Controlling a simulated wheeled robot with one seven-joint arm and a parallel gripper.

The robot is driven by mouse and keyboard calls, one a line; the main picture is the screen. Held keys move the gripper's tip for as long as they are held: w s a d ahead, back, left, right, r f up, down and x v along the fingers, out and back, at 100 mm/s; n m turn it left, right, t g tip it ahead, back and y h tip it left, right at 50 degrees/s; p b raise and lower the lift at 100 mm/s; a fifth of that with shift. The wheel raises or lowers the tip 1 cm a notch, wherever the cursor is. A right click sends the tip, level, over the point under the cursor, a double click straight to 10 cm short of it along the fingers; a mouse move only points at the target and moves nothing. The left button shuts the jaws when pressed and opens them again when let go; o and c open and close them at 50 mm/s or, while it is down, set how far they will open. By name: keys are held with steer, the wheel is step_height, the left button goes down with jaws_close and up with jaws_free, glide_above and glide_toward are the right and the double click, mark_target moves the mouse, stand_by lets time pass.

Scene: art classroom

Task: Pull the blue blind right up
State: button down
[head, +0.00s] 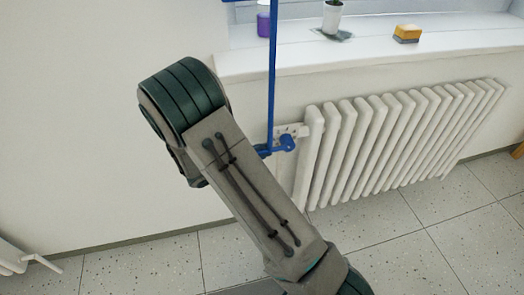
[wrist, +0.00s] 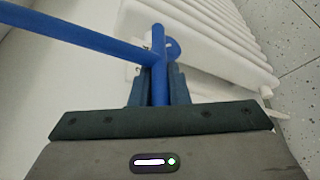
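A thin blue rod (head: 272,70) hangs upright in front of the window sill. Its lower end meets a short blue bar with a round knob (head: 287,143) beside the radiator. In the wrist view the rod (wrist: 75,35) comes in from the left and joins the short blue bar (wrist: 158,75). My gripper (wrist: 159,88) has one finger on each side of this bar, close against it, and looks shut on it. In the head view my arm hides the gripper. Only a sliver of blue shows at the top edge; whether it is the blind I cannot tell.
A white radiator (head: 400,140) stands right of the rod, under the sill (head: 450,44). On the sill are a purple jar (head: 263,22), a potted plant (head: 332,17) and a yellow sponge (head: 407,33). Bare wall lies to the left; the tiled floor (head: 400,262) is clear.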

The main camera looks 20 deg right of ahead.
step_height(320, 180, up, 15)
steer(key=p, duration=0.8)
steer(key=shift+s+d+f, duration=0.1)
steer(key=shift+f, duration=0.05)
steer(key=c, duration=1.4)
jaws_free()
steer(key=v, duration=1.4)
steer(key=shift+d, duration=0.1)
steer(key=shift+c, duration=0.4)
